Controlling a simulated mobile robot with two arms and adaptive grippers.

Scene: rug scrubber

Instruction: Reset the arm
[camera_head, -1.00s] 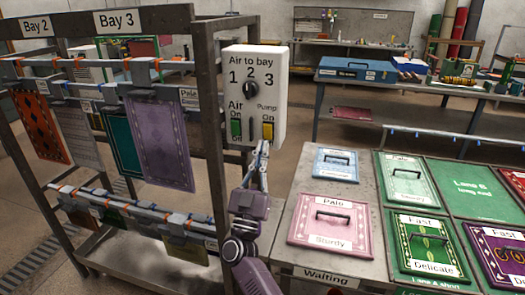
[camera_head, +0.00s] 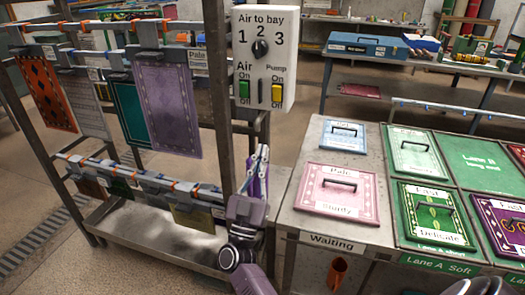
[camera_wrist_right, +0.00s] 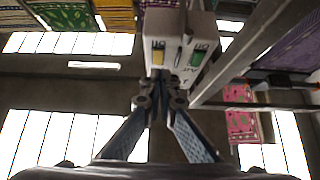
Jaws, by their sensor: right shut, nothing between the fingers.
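My right gripper (camera_head: 263,150) is shut and empty. It points up, below the white control box (camera_head: 262,20) and apart from it in the head view. The box has a black dial (camera_head: 260,48) among the numbers 1, 2 and 3, a green air switch (camera_head: 244,90) and a yellow pump switch (camera_head: 277,94). In the right wrist view, the blue-grey fingers (camera_wrist_right: 158,90) converge below the box (camera_wrist_right: 182,25), which appears upside down. My left gripper is not in view.
A metal rack (camera_head: 222,110) with hanging rug samples stands at left. The bench (camera_head: 300,205) with the pink sample (camera_head: 337,205) and green lane trays (camera_head: 470,160) is close on the right. Open floor lies behind.

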